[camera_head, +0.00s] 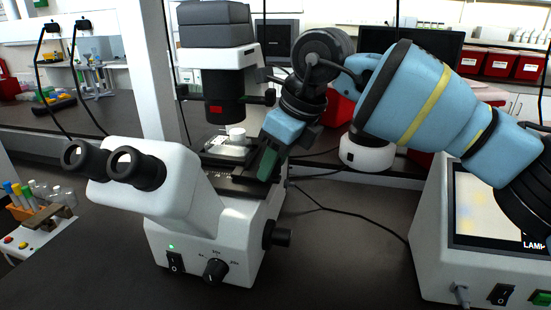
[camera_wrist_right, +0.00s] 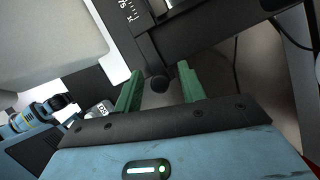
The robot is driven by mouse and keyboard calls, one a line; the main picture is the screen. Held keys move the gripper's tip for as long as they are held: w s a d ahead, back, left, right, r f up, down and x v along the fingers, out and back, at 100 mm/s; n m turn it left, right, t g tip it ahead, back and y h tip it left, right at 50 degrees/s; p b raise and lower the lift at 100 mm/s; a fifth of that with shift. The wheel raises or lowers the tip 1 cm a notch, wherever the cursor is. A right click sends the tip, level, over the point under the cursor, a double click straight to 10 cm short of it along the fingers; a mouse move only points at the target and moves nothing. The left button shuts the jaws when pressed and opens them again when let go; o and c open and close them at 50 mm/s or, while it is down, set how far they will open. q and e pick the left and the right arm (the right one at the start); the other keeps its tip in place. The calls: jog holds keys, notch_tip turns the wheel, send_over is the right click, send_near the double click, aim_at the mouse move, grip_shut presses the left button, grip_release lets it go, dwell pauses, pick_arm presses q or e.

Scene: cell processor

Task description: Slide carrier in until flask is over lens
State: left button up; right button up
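The white microscope (camera_head: 185,185) stands on the dark bench. A clear, low flask with a white cap (camera_head: 237,133) sits on the pale carrier (camera_head: 226,151) on its stage, below the black condenser column. The lens is hidden. My right gripper (camera_head: 266,164) is at the right side of the stage, pointing down beside it. In the right wrist view its green fingers (camera_wrist_right: 160,90) are apart, with a small round black knob (camera_wrist_right: 160,84) between their tips. A gap shows on each side of the knob.
A white device with a lit screen (camera_head: 490,205) stands at the right. A rack of tubes (camera_head: 45,200) is at the far left. A black focus knob (camera_head: 277,234) juts from the microscope's right side. A cable crosses the otherwise clear bench between the machines.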

jog(key=shift+r, duration=0.1)
jog(key=v, duration=0.7)
jog(key=shift+r, duration=0.35)
jog(key=shift+s+d, duration=0.1)
